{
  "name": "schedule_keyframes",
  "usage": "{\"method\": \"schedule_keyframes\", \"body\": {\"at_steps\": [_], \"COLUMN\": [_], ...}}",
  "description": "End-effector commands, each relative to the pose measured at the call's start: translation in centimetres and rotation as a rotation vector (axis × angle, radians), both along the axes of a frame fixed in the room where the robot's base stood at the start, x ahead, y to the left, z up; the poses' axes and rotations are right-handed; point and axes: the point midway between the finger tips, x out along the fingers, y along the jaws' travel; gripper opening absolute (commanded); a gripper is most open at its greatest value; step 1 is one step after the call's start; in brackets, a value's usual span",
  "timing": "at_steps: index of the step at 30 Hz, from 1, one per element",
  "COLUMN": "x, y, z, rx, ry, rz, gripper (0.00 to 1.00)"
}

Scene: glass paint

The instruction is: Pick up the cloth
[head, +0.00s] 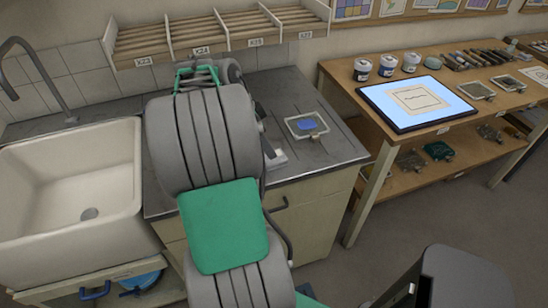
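I cannot make out the cloth for certain. A dark green, crumpled-looking item (437,150) on the lower shelf of the wooden table could be cloth, but it is small. A small pale item (278,157) on the dark counter is partly hidden beside my arm, and I cannot tell what it is. My arm rises through the middle of the view and reaches over the counter. Its own links hide its end, so my gripper's fingers do not show, nor whether they hold anything.
A framed pane with a blue patch (307,125) lies on the dark counter (335,155). A white sink (70,190) is at left. A slotted rack (215,35) hangs above. The wooden table (345,75) at right holds jars (387,66), a lit panel (375,95) and tools.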

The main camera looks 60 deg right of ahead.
Motion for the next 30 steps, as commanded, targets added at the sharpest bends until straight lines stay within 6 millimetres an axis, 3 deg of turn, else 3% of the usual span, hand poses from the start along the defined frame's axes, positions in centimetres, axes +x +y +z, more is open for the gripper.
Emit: {"method": "schedule_keyframes", "body": {"at_steps": [12, 20, 30], "x": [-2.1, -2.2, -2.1], "y": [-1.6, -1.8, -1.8], "z": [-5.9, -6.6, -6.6], "rx": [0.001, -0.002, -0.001], "ry": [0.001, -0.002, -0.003], "rz": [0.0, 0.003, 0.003], "gripper": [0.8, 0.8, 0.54]}}
